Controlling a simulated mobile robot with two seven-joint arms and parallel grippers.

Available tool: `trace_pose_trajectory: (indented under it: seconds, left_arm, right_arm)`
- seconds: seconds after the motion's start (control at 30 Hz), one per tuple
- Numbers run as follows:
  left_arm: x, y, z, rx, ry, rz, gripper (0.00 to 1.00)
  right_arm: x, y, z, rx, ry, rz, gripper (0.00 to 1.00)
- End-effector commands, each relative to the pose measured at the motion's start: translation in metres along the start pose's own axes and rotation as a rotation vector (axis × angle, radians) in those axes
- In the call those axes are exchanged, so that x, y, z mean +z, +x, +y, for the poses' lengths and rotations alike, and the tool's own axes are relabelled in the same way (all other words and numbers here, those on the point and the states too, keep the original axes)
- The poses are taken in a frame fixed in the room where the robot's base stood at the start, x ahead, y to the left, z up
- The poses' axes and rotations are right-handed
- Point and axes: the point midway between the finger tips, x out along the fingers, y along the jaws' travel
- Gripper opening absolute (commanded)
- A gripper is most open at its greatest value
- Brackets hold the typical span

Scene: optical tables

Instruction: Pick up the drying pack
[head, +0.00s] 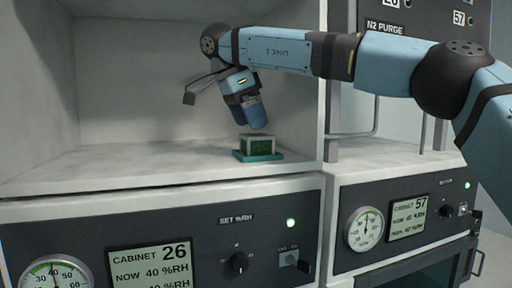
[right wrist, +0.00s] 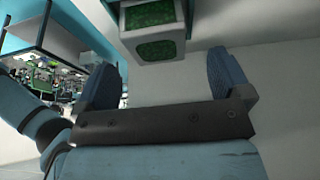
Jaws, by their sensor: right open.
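The drying pack (head: 258,145), a small white block with green panels, sits on a teal tray (head: 241,156) near the right front of the cabinet 26 compartment. My right gripper (head: 256,126) is open and points down just above the pack. In the right wrist view the pack (right wrist: 155,30) shows at the top, beyond the tips and between the lines of the two spread fingers (right wrist: 168,65). Nothing is between the fingers. Part of the tray also shows there, behind the pack. My left gripper is not in view.
The compartment floor (head: 130,165) is bare left of the tray. The compartment's right wall (head: 312,80) stands close beside the gripper. Below is the cabinet 26 panel (head: 215,265) with dial, display and knobs. The cabinet 57 panel (head: 375,262) is to the right.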

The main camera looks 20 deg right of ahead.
Motion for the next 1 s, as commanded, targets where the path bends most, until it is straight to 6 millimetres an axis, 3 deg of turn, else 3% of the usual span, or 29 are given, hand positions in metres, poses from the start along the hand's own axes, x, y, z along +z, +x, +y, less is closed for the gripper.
trace_pose_trajectory:
  seconds: [0.23,0.57,0.8,1.0]
  left_arm:
    - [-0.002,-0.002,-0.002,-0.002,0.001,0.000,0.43]
    - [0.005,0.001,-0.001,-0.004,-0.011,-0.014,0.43]
    - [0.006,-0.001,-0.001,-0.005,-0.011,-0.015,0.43]
    - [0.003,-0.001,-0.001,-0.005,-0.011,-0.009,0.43]
  right_arm:
    - [0.001,0.037,0.003,0.004,-0.002,-0.002,0.96]
    - [0.001,0.044,0.003,0.001,0.001,-0.001,0.96]
    - [0.001,0.044,0.003,0.002,0.001,0.000,0.41]
    - [0.001,0.045,0.003,0.002,0.001,0.000,0.39]
